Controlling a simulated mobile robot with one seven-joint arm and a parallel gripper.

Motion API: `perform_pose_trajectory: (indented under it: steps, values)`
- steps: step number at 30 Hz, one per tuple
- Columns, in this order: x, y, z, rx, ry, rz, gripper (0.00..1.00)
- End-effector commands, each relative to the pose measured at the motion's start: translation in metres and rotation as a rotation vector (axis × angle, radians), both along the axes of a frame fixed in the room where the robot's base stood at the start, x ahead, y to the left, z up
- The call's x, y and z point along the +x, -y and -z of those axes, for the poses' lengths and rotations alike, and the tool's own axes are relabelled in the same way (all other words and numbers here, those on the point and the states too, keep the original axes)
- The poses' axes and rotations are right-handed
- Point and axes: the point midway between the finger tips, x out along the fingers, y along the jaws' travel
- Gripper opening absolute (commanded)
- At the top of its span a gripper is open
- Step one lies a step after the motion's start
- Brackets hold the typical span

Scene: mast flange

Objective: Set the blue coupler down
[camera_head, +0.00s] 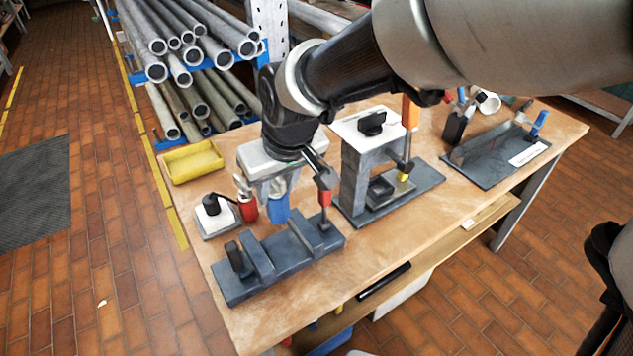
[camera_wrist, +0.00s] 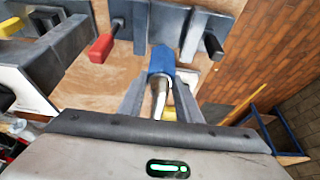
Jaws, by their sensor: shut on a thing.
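The blue coupler (camera_head: 277,208) hangs below my gripper (camera_head: 270,190) in the head view, above the workbench. In the wrist view the blue coupler (camera_wrist: 161,62) sits between the two fingers of my gripper (camera_wrist: 160,92), which are shut on it. A bare metal rod or pin shows at its near end. The dark grey fixture (camera_head: 262,262) with upright blocks lies on the bench just below and in front of the coupler. It crosses the top of the wrist view (camera_wrist: 172,25). The coupler appears apart from the fixture; the exact gap is unclear.
The fixture carries a red-handled clamp (camera_wrist: 102,48) and a black-handled one (camera_wrist: 213,45). A grey stand (camera_head: 355,180) is close on the right. A yellow tray (camera_head: 192,162) and small white block (camera_head: 213,217) are left. A dark tray (camera_head: 490,160) lies far right.

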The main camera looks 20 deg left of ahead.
Motion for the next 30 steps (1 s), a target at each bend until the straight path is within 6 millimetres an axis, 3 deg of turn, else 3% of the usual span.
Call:
perform_pose_trajectory:
  steps: [9,17,22,30]
  values:
    - [-0.008,0.004,0.049,-0.003,0.002,-0.002,0.00]
    - [-0.007,0.004,0.070,-0.001,0.004,-0.003,0.00]
    - [-0.007,0.004,0.095,-0.002,0.002,-0.001,0.00]
    - [-0.006,0.003,0.099,0.001,0.005,-0.002,0.00]
